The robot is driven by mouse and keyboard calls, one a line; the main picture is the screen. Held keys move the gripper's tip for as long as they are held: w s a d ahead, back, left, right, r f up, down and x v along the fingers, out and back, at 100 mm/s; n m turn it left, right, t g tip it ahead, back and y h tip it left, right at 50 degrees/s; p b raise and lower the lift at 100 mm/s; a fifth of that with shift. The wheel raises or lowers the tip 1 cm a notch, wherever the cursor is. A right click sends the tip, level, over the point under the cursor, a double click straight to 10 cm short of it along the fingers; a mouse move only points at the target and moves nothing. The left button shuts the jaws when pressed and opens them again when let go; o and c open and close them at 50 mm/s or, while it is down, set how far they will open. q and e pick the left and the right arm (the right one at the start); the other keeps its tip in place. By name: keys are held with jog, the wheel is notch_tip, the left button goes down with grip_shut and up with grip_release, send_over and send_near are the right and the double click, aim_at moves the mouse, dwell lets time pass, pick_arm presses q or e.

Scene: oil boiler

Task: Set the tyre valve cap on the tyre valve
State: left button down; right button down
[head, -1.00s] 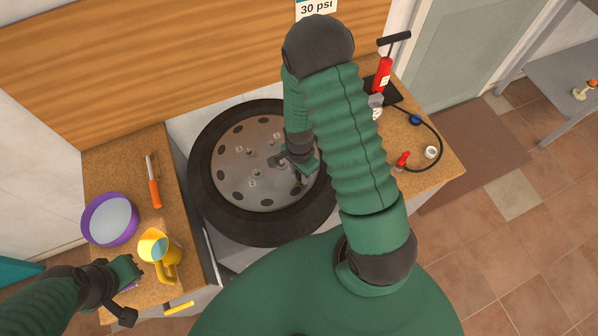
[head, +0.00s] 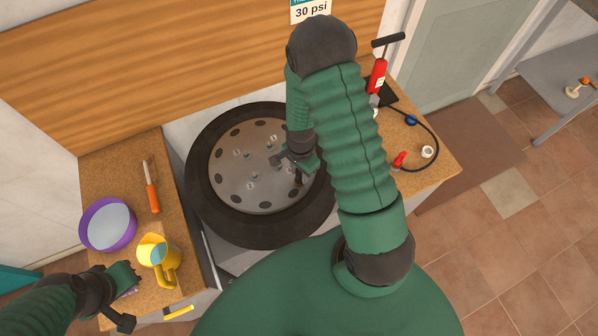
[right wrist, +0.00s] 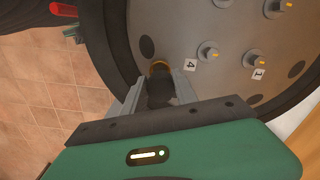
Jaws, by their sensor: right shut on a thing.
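The wheel, a grey disc (head: 235,185) inside a black tyre (head: 213,222), lies in the middle of the head view. My right gripper (head: 299,178) is over the right part of the disc. In the right wrist view, my right gripper (right wrist: 158,92) is shut on a small dark piece (right wrist: 160,88), apparently the valve cap. The valve cannot be made out, and whether cap and valve touch is unclear. My left gripper (head: 128,290) is at lower left, its opening unclear.
Studs stand up from the disc, with tags 4 (right wrist: 190,64) and 1 (right wrist: 258,74). On the left counter are a purple bowl (head: 107,224), a yellow jug (head: 158,258) and an orange-handled tool (head: 152,197). A red pump (head: 377,75) with a black hose is on the right counter.

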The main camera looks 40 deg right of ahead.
jog(key=shift+a, duration=0.15)
jog(key=shift+a+f, duration=0.1)
jog(key=shift+f, duration=0.1)
jog(key=shift+f+b, duration=0.55)
jog(key=shift+r+p, duration=0.65)
jog(key=shift+r, duration=0.1)
jog(key=shift+a, duration=0.1)
dwell(0.3)
jog(key=shift+f, duration=0.25)
jog(key=shift+f+b, duration=0.6)
jog(key=shift+f, duration=0.15)
